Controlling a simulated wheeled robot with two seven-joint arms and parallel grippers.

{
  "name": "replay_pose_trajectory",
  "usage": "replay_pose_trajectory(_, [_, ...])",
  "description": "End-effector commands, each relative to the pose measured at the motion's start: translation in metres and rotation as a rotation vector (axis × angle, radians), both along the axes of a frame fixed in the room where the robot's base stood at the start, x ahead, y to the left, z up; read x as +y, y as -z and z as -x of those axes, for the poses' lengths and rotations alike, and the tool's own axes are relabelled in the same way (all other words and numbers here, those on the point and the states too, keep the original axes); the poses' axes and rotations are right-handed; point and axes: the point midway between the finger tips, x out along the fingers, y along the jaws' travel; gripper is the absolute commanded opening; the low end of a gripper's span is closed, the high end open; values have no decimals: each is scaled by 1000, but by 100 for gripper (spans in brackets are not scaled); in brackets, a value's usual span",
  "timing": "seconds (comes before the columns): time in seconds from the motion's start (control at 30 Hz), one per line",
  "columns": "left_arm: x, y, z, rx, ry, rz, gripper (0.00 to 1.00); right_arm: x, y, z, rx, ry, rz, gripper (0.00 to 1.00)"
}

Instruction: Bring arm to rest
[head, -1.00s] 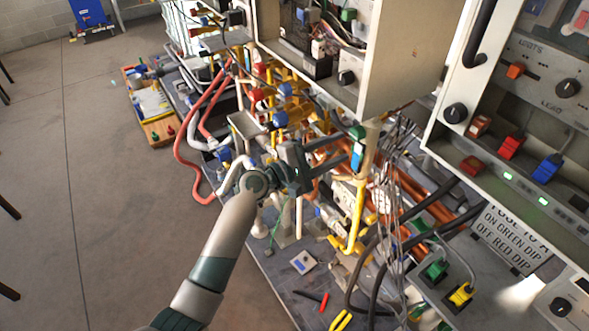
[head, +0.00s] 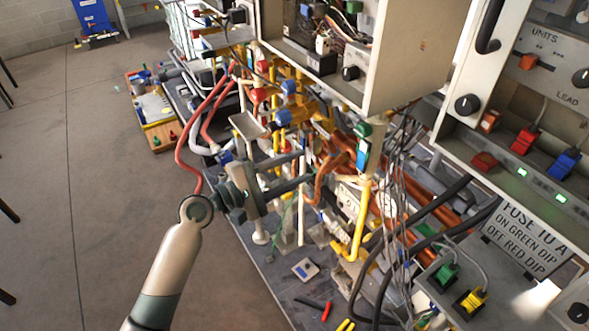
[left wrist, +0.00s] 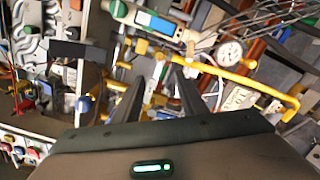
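My left arm (head: 172,265) comes in from the bottom left, grey and dark green. My left gripper (head: 307,169) points right, over the cluttered bench beside the pipes. Its two dark fingers are parallel and apart, with nothing seen held between them. In the left wrist view the open fingers (left wrist: 158,76) also show a gap, with a yellow pipe (left wrist: 235,77) beyond. The fingertips are left of the green-topped blue and white device (head: 362,148), apart from it in the picture. My right gripper is not in view.
A control panel (head: 535,130) with knobs and red and blue switches is at the right. An open cabinet (head: 410,50) is above the pipes. Red hoses (head: 196,120) bend out at the bench's left side. Grey cables hang at centre right.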

Motion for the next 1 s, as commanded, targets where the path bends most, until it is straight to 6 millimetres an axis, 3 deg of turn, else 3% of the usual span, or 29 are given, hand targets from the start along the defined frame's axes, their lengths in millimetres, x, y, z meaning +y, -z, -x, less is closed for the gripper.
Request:
replay_pose_trajectory(0.37, [0, 1, 0, 0, -1, 0, 39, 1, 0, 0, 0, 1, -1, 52])
replay_pose_trajectory(0.57, [4, 20, -6, 4, -25, -30, 39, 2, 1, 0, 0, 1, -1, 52])
replay_pose_trajectory(0.77, [19, 83, -19, 15, -96, -135, 39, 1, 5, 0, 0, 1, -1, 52])
replay_pose_trajectory(1.0, [48, 198, -23, 31, -187, -350, 39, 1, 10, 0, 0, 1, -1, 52])
